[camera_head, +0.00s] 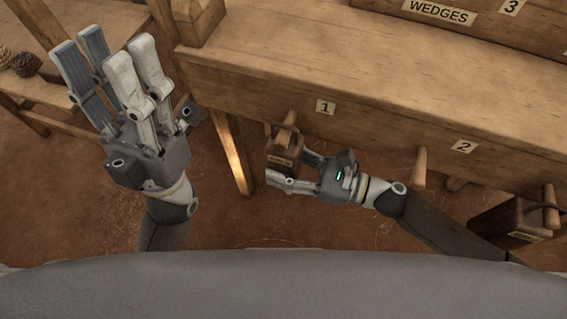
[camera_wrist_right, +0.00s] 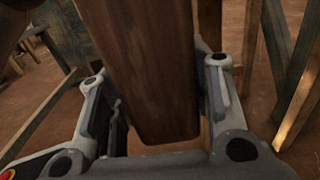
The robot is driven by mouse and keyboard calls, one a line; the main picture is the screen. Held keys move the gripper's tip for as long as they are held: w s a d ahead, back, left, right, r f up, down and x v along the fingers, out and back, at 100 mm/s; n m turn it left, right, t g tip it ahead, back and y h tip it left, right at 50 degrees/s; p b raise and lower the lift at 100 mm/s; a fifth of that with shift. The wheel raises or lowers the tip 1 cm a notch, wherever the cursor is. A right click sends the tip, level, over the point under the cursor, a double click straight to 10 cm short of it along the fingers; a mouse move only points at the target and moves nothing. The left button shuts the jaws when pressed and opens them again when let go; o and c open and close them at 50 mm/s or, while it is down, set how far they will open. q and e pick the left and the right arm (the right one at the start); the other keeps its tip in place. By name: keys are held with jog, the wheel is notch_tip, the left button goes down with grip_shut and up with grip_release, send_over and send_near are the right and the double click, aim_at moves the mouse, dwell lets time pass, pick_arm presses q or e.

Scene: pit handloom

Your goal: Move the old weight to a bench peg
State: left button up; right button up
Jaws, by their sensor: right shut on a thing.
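A small dark brown wooden weight (camera_head: 284,150) with a pale label hangs or sits right under peg 1 (camera_head: 291,118) on the bench front. My right gripper (camera_head: 290,170) is shut on this weight; in the right wrist view the brown block (camera_wrist_right: 150,70) stands between the two fingers. Whether the weight's loop is around the peg cannot be told. Peg 2 (camera_head: 420,167) is bare. My left gripper (camera_head: 112,70) is open and empty, raised to the left of the bench.
The wooden bench (camera_head: 350,75) carries number tags 1 and 2 and a box marked WEDGES (camera_head: 440,10). Another brown weight (camera_head: 512,222) with a dark loop is at the right edge. A bench leg (camera_head: 232,155) stands left of peg 1. Stools or frames are at far left.

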dwell(0.3)
jog(key=o, duration=1.4)
jog(key=shift+s+d+f, duration=0.1)
jog(key=shift+s+d, duration=0.05)
jog(key=shift+d, duration=0.4)
jog(key=v, duration=0.6)
jog(key=shift+d, duration=0.2)
jog(key=shift+s+d, duration=0.3)
jog(key=shift+d, duration=0.35)
jog(key=shift+v, duration=2.8)
